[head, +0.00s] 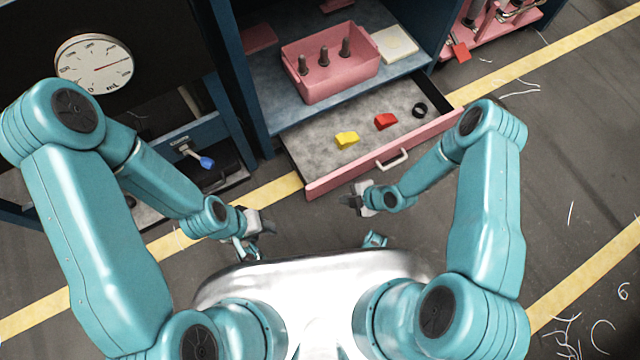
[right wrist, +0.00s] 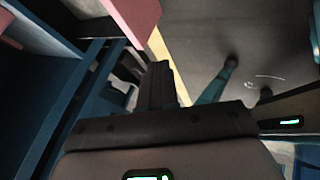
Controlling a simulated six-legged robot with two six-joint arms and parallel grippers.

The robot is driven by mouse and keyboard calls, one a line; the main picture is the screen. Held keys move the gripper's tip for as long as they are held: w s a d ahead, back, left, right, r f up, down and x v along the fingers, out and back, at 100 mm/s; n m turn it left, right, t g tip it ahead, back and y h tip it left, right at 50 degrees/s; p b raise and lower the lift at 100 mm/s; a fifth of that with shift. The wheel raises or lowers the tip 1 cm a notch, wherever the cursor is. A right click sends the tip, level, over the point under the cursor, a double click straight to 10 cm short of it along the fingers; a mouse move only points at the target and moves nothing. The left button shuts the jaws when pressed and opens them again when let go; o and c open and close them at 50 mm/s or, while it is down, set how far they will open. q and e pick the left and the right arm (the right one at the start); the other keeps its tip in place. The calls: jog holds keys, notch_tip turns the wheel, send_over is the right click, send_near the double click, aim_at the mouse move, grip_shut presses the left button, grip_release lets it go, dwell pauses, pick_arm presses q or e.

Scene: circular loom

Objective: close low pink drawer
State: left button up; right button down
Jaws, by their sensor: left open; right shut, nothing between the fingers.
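The low pink drawer (head: 340,172) stands pulled out from the bottom of the blue cabinet in the head view. Its pink front carries a pale handle (head: 392,160). Inside lie a yellow piece (head: 347,140), a red piece (head: 386,121) and a black ring (head: 420,110). My right gripper (head: 350,199) is shut and empty, in front of the drawer front and left of the handle. My left gripper (head: 250,246) is open and empty, left of the drawer and away from it. In the right wrist view, a pink panel (right wrist: 134,18) shows at the top, probably the drawer front.
A pink bin (head: 328,78) with several dark pegs and a pale square block (head: 394,44) sit on the shelf above the drawer. A dial gauge (head: 94,64) and a blue-knobbed lever (head: 205,162) are at the left. The floor right of the drawer is mostly free.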

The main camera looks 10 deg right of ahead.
pick_arm(q)
notch_tip(320, 180, down, 6)
jog(key=b, duration=0.5)
jog(key=shift+w+a+b, duration=0.2)
jog(key=shift+a+b, duration=0.05)
jog(key=shift+b, duration=0.15)
pick_arm(e)
jog(key=w+a+f, duration=0.6)
jog(key=f, duration=0.2)
jog(key=shift+w+a+f, duration=0.2)
jog(key=shift+w+f, duration=0.05)
jog(key=shift+f, duration=0.1)
